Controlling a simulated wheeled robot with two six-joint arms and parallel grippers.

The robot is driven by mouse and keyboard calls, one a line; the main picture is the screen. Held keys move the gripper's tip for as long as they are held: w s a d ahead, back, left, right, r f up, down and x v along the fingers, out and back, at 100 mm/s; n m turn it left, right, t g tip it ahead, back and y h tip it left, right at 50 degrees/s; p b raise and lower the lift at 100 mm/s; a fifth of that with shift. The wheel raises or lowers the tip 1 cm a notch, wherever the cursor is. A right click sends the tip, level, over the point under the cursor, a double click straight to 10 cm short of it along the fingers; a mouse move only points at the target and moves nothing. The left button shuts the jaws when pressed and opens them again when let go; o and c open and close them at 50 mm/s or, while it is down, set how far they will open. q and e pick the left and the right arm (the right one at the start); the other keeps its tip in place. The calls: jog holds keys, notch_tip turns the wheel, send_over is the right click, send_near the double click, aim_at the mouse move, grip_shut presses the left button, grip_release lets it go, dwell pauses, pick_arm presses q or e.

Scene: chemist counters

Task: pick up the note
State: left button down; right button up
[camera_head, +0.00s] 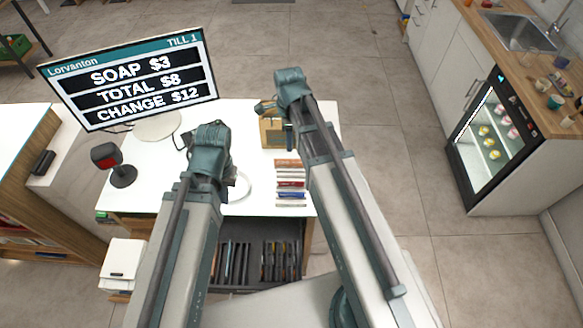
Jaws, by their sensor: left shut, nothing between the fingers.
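No single note can be made out for certain. Several flat coloured strips (290,184), brown, red, blue and pale, lie in a column on the white counter (255,205); they may be notes, but they are too small to tell. My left gripper (184,143) is shut and empty above the counter, left of the strips. My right gripper (266,108) is above the counter's far right part, beyond the strips, near a small wooden box (273,134). Its fingers are too small and partly hidden to show whether it is open. My arms hide parts of the counter.
A till screen (130,80) reads soap $3, total $8, change $12. A white ring-shaped thing (240,187) is partly behind my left arm. A glass-front fridge (490,140) stands right, across open floor (385,150).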

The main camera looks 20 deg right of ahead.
aim_at(292, 160)
notch_tip(292, 160, down, 5)
jog(key=b, duration=0.4)
jog(key=shift+f, duration=0.2)
jog(key=f+b, duration=0.1)
jog(key=b, duration=0.1)
jog(key=f+b, duration=0.1)
jog(key=f, duration=0.1)
jog(key=f+b, duration=0.2)
jog(key=shift+s+d+f+b, duration=0.15)
jog(key=shift+d+b, duration=0.15)
grip_shut()
